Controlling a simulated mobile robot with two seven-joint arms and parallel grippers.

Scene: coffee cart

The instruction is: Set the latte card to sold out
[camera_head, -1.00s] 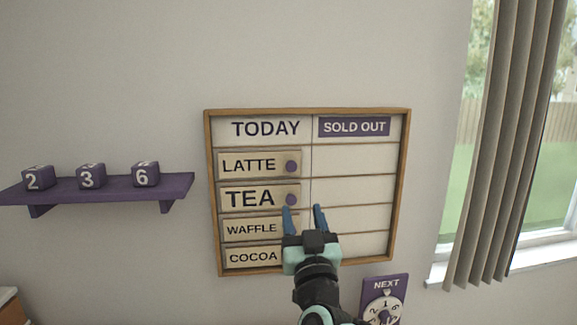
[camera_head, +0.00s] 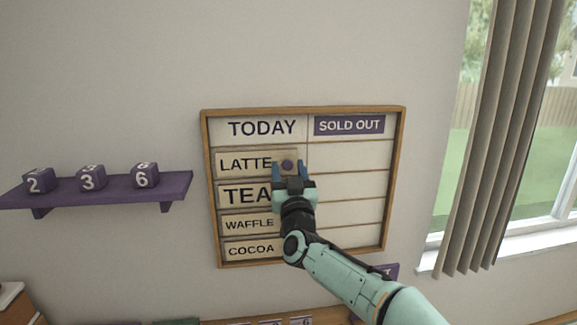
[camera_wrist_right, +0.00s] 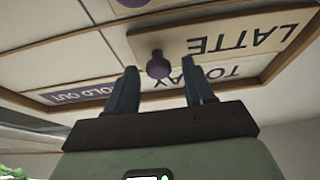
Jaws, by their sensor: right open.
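The latte card (camera_head: 243,163) sits in the TODAY column of the wooden-framed menu board (camera_head: 403,170), in the row below the header. Its round purple knob (camera_head: 287,165) is at the card's right end. My right gripper (camera_head: 289,170) is open, with one blue finger on each side of the knob. In the right wrist view the card appears upside down and the knob (camera_wrist_right: 158,66) shows between the open fingertips (camera_wrist_right: 162,78). I cannot tell whether the fingers touch it. The sold out column's latte row (camera_head: 350,157) is empty. My left gripper is not in view.
The tea (camera_head: 246,195), waffle (camera_head: 248,223) and cocoa (camera_head: 250,249) cards sit below in the TODAY column, partly hidden by my arm. A purple shelf (camera_head: 110,189) with numbered cubes is at left. A curtain (camera_head: 490,140) hangs at right. A purple dial sign (camera_head: 388,271) is mostly covered.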

